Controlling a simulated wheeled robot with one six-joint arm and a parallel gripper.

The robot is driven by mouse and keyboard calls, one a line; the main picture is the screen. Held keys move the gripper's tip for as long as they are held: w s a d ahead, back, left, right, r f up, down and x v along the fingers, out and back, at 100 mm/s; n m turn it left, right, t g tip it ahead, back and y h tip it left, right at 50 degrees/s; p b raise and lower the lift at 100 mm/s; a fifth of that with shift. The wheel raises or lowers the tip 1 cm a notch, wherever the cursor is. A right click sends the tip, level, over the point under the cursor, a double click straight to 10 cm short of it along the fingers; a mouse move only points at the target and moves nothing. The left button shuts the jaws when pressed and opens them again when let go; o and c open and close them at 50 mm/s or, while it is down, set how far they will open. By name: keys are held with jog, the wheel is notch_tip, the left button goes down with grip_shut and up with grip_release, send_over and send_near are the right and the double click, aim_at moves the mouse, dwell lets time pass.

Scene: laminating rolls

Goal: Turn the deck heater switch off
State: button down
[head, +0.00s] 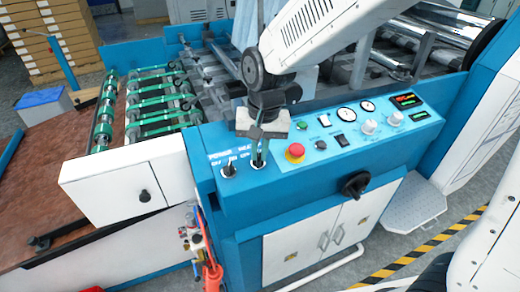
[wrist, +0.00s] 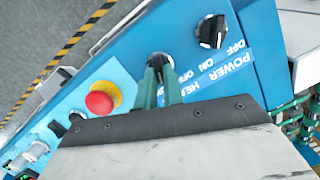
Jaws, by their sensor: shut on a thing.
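The deck heater switch (head: 258,164) is a small dark knob on the blue control panel, right of the similar power knob (head: 228,170). My gripper (head: 259,153) comes down from above with narrow fingers shut on it. In the wrist view, the green fingertips (wrist: 161,78) hold the heater knob (wrist: 160,60), and only its top edge shows. The power knob (wrist: 212,32) stands clear, with POWER, OFF and ON lettering beside it. The heater lettering is partly covered by my gripper. Which way the heater knob points is hidden.
A red emergency button (head: 295,153) sits just right of the switch. Further right are two gauges, knobs and red and green displays (head: 404,99). A black rotary handle (head: 355,185) is on the front face. A green roller conveyor (head: 150,100) lies to the left.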

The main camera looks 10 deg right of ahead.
aim_at(255, 165)
jog(key=n, duration=0.2)
jog(key=n+h, duration=0.1)
jog(key=n, duration=0.2)
jog(key=shift+s+a+f, duration=0.1)
jog(key=shift+a+f, duration=0.05)
jog(key=n+h, duration=0.1)
jog(key=n, duration=0.3)
jog(key=shift+s+a+n+t, duration=0.1)
jog(key=shift+s+n+t, duration=0.05)
jog(key=shift+n+t, duration=0.2)
jog(key=shift+f+n, duration=0.1)
jog(key=shift+n, duration=0.15)
jog(key=c, duration=1.5)
grip_release()
jog(key=shift+a+r, duration=0.1)
jog(key=shift+r, duration=0.4)
jog(key=r, duration=0.7)
jog(key=shift+s+a, duration=0.25)
